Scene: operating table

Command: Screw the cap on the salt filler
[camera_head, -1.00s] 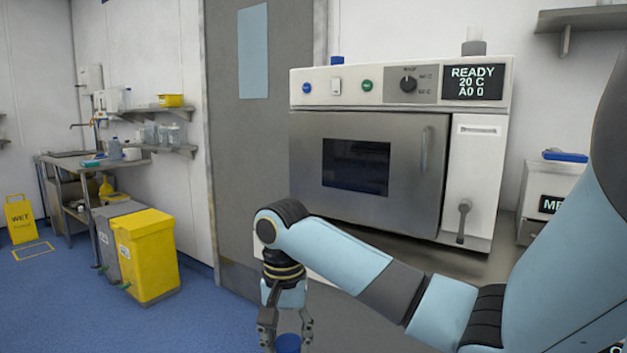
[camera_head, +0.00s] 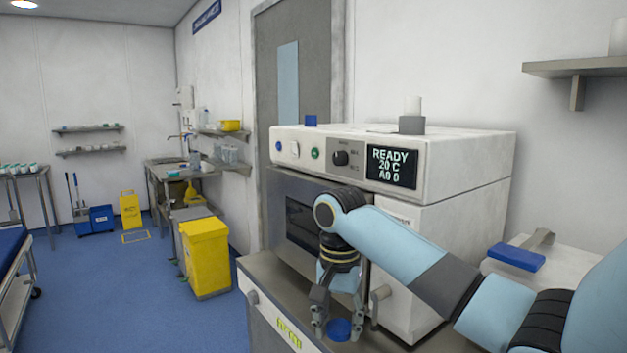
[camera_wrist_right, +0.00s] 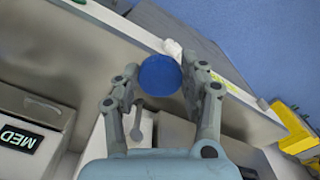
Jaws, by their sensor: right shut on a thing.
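My right gripper (camera_head: 338,318) points down in front of the white and steel machine (camera_head: 460,160). It is shut on a round blue cap (camera_head: 339,329), held between its fingertips. The wrist view shows the cap (camera_wrist_right: 160,75) between the two fingers. On the machine's top stand a small blue piece (camera_head: 310,120) and a grey block with a white cylinder (camera_head: 411,123). I cannot tell which of these, if any, is the salt filler. My left gripper is out of view.
The machine's display (camera_head: 391,168) reads READY. A steel counter (camera_head: 262,274) lies under the machine. A white box with a blue handle-like piece (camera_head: 517,258) is at the right. A yellow bin (camera_head: 207,256) stands at the left, with open blue floor beside it.

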